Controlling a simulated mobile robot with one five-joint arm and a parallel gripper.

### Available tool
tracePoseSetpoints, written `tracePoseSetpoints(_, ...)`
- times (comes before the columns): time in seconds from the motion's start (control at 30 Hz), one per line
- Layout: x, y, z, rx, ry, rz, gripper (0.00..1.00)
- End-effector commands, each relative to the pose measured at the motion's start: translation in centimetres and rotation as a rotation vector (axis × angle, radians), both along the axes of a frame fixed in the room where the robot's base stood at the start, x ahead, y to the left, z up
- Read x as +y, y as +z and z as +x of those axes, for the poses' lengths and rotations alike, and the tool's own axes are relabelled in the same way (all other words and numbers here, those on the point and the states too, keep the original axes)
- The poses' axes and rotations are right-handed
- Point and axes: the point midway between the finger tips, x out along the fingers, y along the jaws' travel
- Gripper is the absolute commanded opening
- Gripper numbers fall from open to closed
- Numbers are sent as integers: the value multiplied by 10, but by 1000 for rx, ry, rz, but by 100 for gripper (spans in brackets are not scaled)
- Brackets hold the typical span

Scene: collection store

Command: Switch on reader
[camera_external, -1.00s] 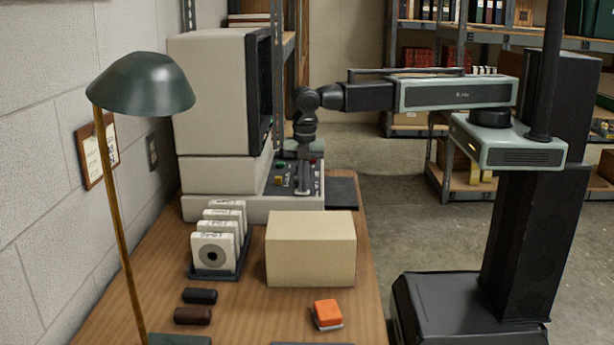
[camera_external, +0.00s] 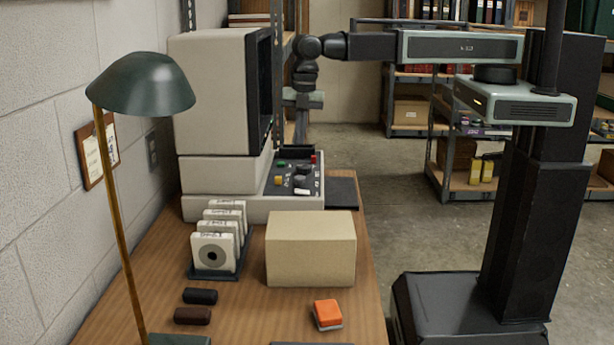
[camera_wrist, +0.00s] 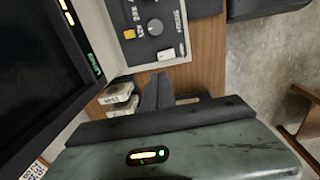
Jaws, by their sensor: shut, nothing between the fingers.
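The reader (camera_external: 212,90) is a large cream cabinet with a dark screen (camera_external: 265,90) facing right; the dark screen also fills the left of the wrist view (camera_wrist: 35,70). Its control panel (camera_external: 292,178) carries green, red and yellow buttons, black knobs and a white switch (camera_external: 301,192). In the wrist view the panel shows a yellow button (camera_wrist: 128,34), a round knob (camera_wrist: 155,27) and a white switch (camera_wrist: 166,54). My gripper (camera_external: 301,143) points down, shut and empty, above the panel's far end and apart from it. Its fingers show in the wrist view (camera_wrist: 158,88).
A cardboard box (camera_external: 311,248) stands in front of the reader. Left of it is a rack of boxed reels (camera_external: 213,252). A green lamp (camera_external: 140,85), two dark cylinders and an orange block (camera_external: 327,314) are nearer.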

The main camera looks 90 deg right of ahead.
Motion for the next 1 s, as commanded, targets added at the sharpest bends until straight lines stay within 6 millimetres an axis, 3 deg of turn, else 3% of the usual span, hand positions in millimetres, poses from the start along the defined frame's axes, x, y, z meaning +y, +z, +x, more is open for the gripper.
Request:
tracePoseSetpoints(0.17, -7, -3, -1, 7, -2, 30, 0)
tracePoseSetpoints(0.4, -34, -2, -4, 26, 0, 256, 0)
tracePoseSetpoints(0.77, -35, 0, -3, 25, 5, 279, 0)
tracePoseSetpoints(1.0, -29, -22, -2, 25, 5, 278, 0)
